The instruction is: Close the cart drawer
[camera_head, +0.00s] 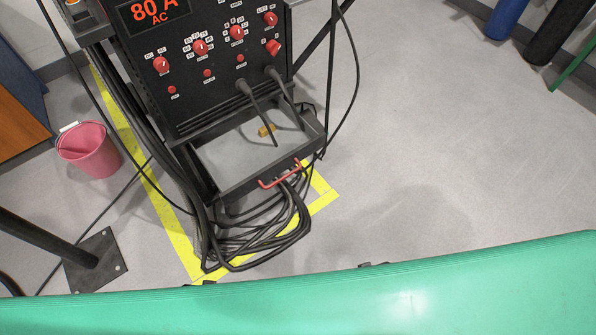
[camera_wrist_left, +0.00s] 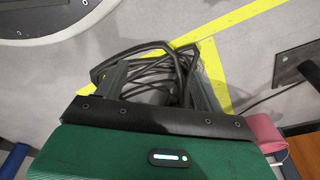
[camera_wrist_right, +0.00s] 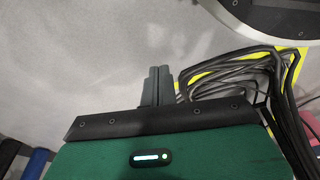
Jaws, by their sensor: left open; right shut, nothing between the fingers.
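The black cart (camera_head: 215,75) stands at the upper left of the head view. Its drawer (camera_head: 226,158) is pulled out below the control panel, with its grey inside showing. A red handle (camera_head: 282,179) is on the drawer front. A small yellow-brown item (camera_head: 266,130) lies in the drawer. My left gripper (camera_wrist_left: 161,78) is open in the left wrist view, with floor and cables beyond its fingers. My right gripper (camera_wrist_right: 158,72) is shut and empty in the right wrist view, over bare floor beside the cables. Neither gripper shows in the head view or is seen touching the drawer.
Black cables (camera_head: 265,235) lie coiled on the floor before the drawer, inside yellow tape (camera_head: 325,196). Two cables hang down over the drawer. A pink bucket (camera_head: 90,150) and a post's foot plate (camera_head: 97,262) are at left. The floor (camera_head: 450,150) at right is clear.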

